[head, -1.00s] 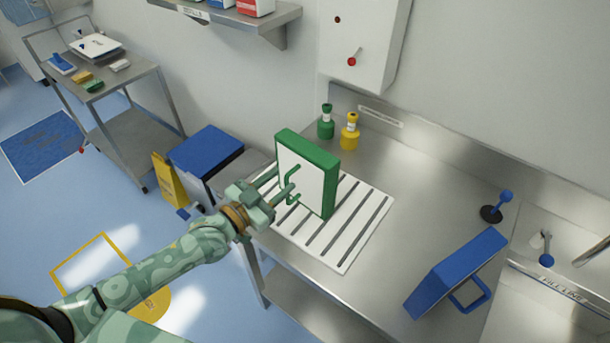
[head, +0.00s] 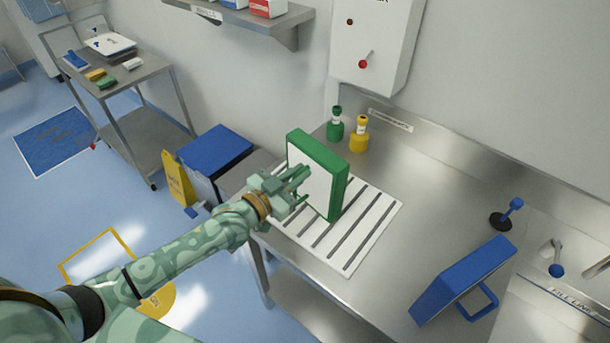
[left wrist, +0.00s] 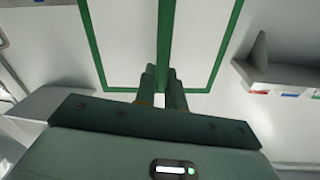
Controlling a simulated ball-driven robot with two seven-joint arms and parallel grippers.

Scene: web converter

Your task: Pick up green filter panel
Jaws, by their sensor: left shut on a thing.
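The green filter panel (head: 342,190) has a green frame and a white face. It stands upright on the white slotted rack (head: 374,226) on the steel counter; I cannot tell whether it touches the rack. My left gripper (head: 300,186) is at its white face, shut on the panel's green handle, which the fingers mostly hide. In the left wrist view, the panel (left wrist: 206,45) fills the upper middle, and the gripper's fingers (left wrist: 162,84) close around the green bar crossing its face. My right gripper is in neither view.
A blue panel with a handle (head: 462,280) leans on the counter at right, near a blue-handled tool (head: 507,214). Green (head: 335,126) and yellow (head: 359,136) bottles stand behind the green panel. A wall box (head: 375,45) hangs above. The counter's middle is clear.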

